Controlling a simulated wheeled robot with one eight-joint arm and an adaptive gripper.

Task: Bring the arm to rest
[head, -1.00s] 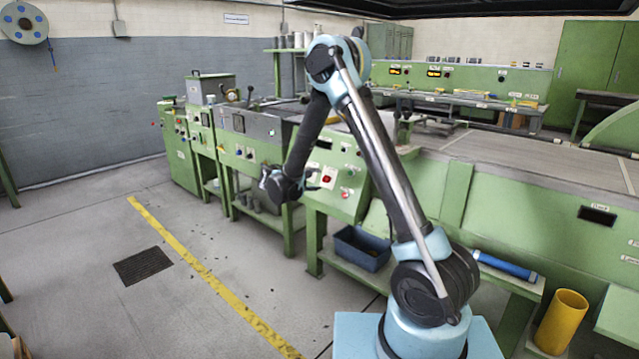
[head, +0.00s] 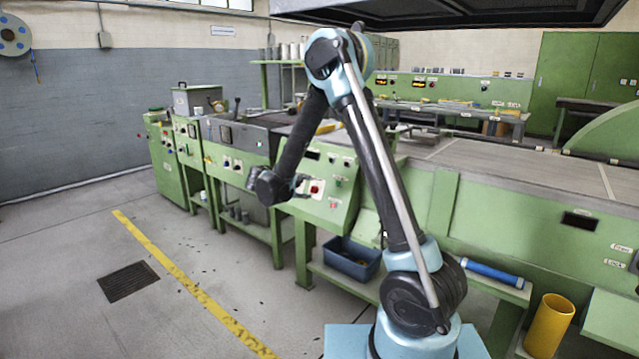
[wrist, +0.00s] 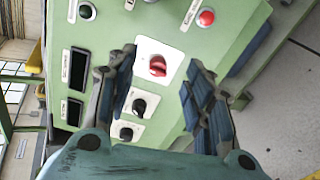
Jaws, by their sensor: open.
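My arm rises from its light blue base at the lower right of the head view and bends at a high elbow, with the forearm hanging down to the left. My gripper (head: 301,186) is at the forearm's end, in front of the sloped green control panel (head: 338,205). In the wrist view my gripper (wrist: 160,95) is open, with its two dark blue-padded fingers apart and nothing between them. The panel's red knob on a white plate (wrist: 157,66) shows beyond the gap between the fingers. From these views I cannot tell the exact distance to the panel.
Green machines line the right and back. A blue bin (head: 352,258) sits on the low shelf, near a blue roll (head: 492,272) and a yellow cylinder (head: 549,326). The floor at left, with a yellow line (head: 190,285) and a dark grate (head: 128,281), is open.

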